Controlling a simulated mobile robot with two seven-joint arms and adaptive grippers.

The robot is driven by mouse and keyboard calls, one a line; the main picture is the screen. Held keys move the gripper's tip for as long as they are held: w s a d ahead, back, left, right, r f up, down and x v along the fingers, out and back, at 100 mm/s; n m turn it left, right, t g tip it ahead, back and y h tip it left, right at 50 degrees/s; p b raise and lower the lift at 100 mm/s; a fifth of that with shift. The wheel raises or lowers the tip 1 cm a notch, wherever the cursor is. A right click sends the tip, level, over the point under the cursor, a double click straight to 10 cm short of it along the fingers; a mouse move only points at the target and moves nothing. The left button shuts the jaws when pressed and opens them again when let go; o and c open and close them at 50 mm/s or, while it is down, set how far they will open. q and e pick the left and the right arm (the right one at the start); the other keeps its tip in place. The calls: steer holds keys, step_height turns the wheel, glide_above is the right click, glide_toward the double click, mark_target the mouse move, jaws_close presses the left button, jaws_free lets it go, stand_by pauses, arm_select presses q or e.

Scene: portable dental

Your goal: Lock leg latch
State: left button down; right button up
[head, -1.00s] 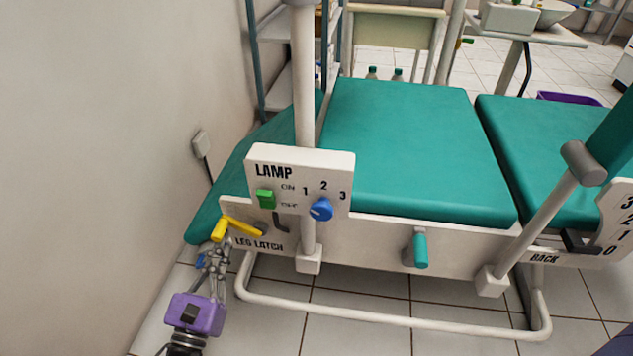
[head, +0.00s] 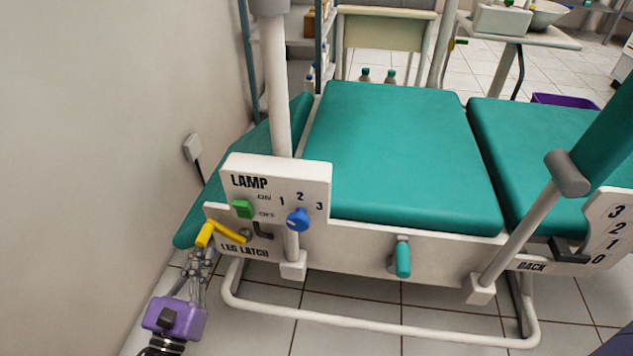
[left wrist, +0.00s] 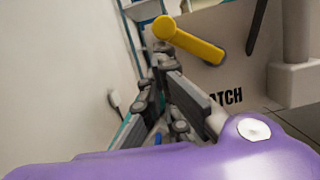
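The leg latch is a yellow lever (head: 223,230) on a white plate (head: 262,243) marked LEG LATCH, at the lower left of the bed. It slopes slightly down to the right from its thick yellow grip end. My left gripper (head: 203,251), with a purple body, is just below this grip end, fingers pointing up at it. In the left wrist view, the yellow lever (left wrist: 188,40) shows just beyond the fingertips (left wrist: 164,52). The fingertips overlap the grip end, and I cannot tell whether they touch or hold it. My right gripper is not in view.
A LAMP panel (head: 278,172) with a green switch (head: 242,209) and blue knob (head: 298,219) is just above the latch. A wall (head: 90,130) is close on the left. A pole (head: 277,90) and the bed's base rail (head: 380,325) stand nearby.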

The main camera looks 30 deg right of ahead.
mark_target(203, 240)
arm_select(q)
steer(key=r+m, duration=0.2)
steer(key=m, duration=0.1)
steer(key=r+m+g+h, duration=0.1)
steer(key=r, duration=0.1)
steer(key=shift+s+d+m, duration=0.25)
steer(key=shift+d+m, duration=0.05)
steer(key=shift+d, duration=0.05)
steer(key=m, duration=0.1)
steer(key=r+m, duration=0.1)
steer(key=m+g, duration=0.1)
steer(key=shift+s+d+r, duration=0.25)
steer(key=shift+s+d, duration=0.05)
steer(key=shift+d, duration=0.1)
steer(key=shift+s+d+r, duration=0.15)
steer(key=shift+d+r, duration=0.05)
steer(key=shift+r, duration=0.05)
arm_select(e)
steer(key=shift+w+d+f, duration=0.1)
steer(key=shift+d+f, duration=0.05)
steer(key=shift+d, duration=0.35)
arm_select(q)
steer(key=shift+r, duration=0.1)
